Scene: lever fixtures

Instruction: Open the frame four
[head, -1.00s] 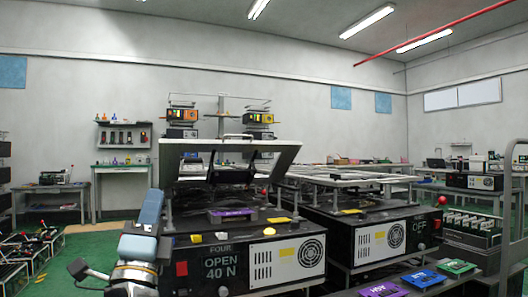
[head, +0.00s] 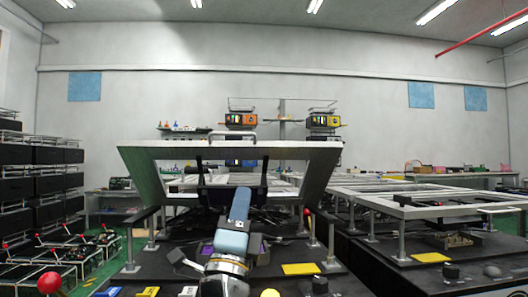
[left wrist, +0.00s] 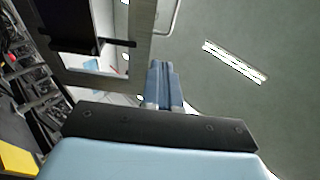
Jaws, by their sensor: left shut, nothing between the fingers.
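The frame of fixture four (head: 325,178) stands raised and tilted in the head view, its pale near bar high above the dark base (head: 180,250). Dark struts show below it. My left gripper (head: 242,195) points up in front of the frame opening, below the near bar, its fingers shut and empty. In the left wrist view the closed fingers (left wrist: 163,80) are beside the grey frame edge (left wrist: 140,40); I cannot tell whether they touch it. My right gripper is not in view. A purple block on the base is partly hidden behind my left arm.
A second fixture with a flat, low frame (head: 430,195) stands close on the right. A yellow plate (head: 300,269) lies on the near base. Red-knobbed levers (head: 60,262) and dark racks (head: 40,180) are at the left.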

